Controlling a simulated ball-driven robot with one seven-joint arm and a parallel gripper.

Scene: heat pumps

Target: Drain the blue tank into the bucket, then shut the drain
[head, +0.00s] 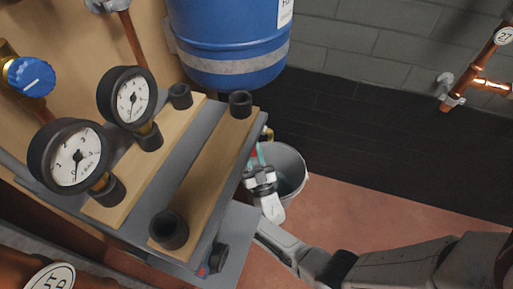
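The blue tank (230,35) with a grey band hangs against the wall at the top of the head view; its lower end shows. The grey bucket (291,172) stands on the floor below and right of it, partly hidden by my arm and the bench. A small brass fitting (267,133) shows at the bench's far corner, above the bucket. My gripper (259,162) is at the bench's right edge, in front of the bucket's left side. A small red part and a pale green strip show beside it. I cannot tell its finger opening or whether it touches the drain.
The grey bench (190,150) with wooden strips and black sockets fills the left. Two pressure gauges (132,98) (73,157) and a blue knob (30,77) stand near it. Copper pipes (478,75) are on the right wall. Reddish floor (370,210) is open right of the bucket.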

